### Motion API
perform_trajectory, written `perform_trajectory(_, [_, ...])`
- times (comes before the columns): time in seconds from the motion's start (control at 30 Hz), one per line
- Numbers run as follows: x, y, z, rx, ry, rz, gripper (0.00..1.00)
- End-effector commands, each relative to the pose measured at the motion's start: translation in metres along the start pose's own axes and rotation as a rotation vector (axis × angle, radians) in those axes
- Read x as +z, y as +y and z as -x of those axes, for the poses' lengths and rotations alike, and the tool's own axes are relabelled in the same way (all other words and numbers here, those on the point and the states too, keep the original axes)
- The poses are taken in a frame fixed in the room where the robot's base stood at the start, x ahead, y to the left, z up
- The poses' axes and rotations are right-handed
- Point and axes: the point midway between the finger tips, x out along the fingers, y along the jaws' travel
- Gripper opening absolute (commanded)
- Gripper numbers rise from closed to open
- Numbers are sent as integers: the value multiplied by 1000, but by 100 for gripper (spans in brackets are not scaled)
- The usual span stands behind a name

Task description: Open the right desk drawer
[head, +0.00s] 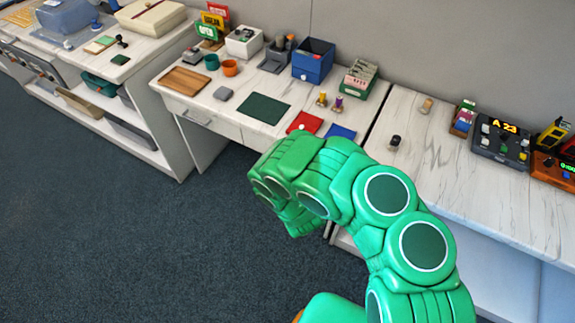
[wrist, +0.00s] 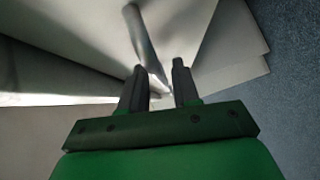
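The desk (head: 225,110) has a marbled white top and a row of drawer fronts below its front edge. The left drawer front with a metal bar handle (head: 195,119) is clear in the head view. The right drawer front (head: 252,141) is mostly hidden behind my green arm. In the wrist view a metal bar handle (wrist: 142,38) runs down toward the gap between my fingertips, beside pale panels. My gripper (wrist: 160,75) has its two dark fingers apart, with the lower end of the handle between or just beyond them. Firm contact cannot be seen. My fingers are hidden in the head view.
A green mat (head: 263,108), a red pad (head: 305,122) and a blue bin (head: 313,61) are on the desk. A counter (head: 450,155) with control boxes adjoins it on the right. A shelf unit (head: 150,130) stands left. The dark carpet (head: 130,240) in front is clear.

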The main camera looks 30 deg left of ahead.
Motion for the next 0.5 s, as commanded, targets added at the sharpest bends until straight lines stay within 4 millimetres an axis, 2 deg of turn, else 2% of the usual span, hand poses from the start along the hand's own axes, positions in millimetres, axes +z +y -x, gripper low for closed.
perform_trajectory(0.03, [0, 0, 0, 0, 0, 0, 23])
perform_trajectory(0.2, [0, 0, 0, 0, 0, 0, 0])
perform_trajectory(0.5, [0, 0, 0, -1, 0, -1, 0])
